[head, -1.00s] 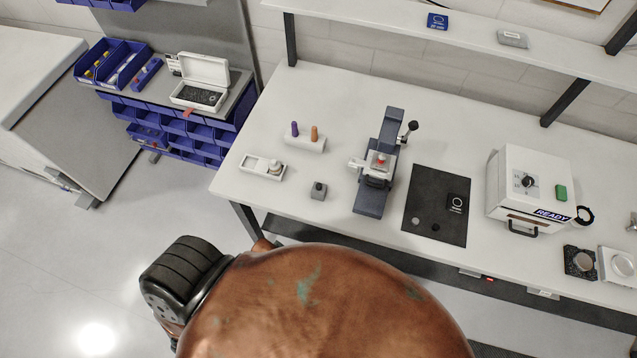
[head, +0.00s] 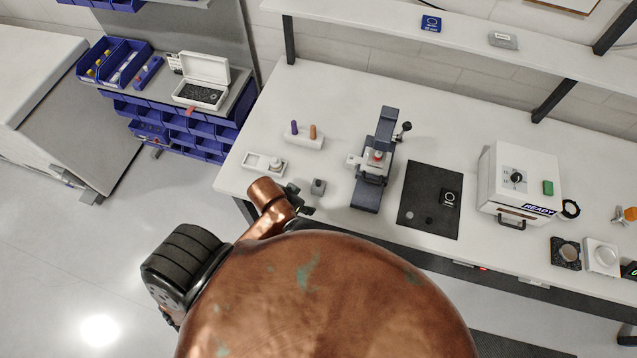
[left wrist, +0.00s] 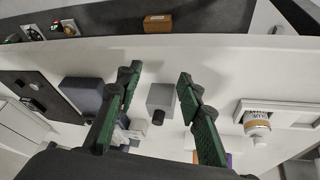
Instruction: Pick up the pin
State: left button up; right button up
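A small grey block (head: 318,187) with a dark, short pin-like post (head: 318,182) on top stands near the table's front edge. In the left wrist view the grey block (left wrist: 161,97) and its dark post (left wrist: 158,117) lie between the spread fingers, seemingly untouched. Two upright pegs, purple (head: 294,128) and orange (head: 312,131), stand in a white holder (head: 303,142) behind it. Which of these is the pin I cannot tell for sure. My left gripper (head: 301,200) is open and empty, just left of the grey block; its green fingers also show in the wrist view (left wrist: 159,75). My right gripper is not in view.
A dark press-like fixture (head: 367,194) stands to the right, then a black mat (head: 428,210) and a white READY box (head: 493,190). Bare tabletop lies between the block and the fixture.

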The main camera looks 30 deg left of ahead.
pick_arm(q)
jog(key=w+d+r+m+g+h, duration=0.2)
jog(key=w+d+r, duration=0.1)
jog(key=w+d, duration=0.45)
notch_tip(320, 180, up, 5)
jog(key=n+g+y, duration=0.2)
jog(key=n+y, duration=0.1)
jog(key=n, duration=0.1)
send_over(318, 181)
jog(key=shift+d+f, duration=0.1)
jog(key=shift+d, duration=0.15)
jog(key=shift+a+g+y, duration=0.3)
jog(key=shift+d+f+p, duration=0.15)
jog(key=shift+f+p, duration=0.35)
jog(key=shift+f, duration=3.25)
grip_shut()
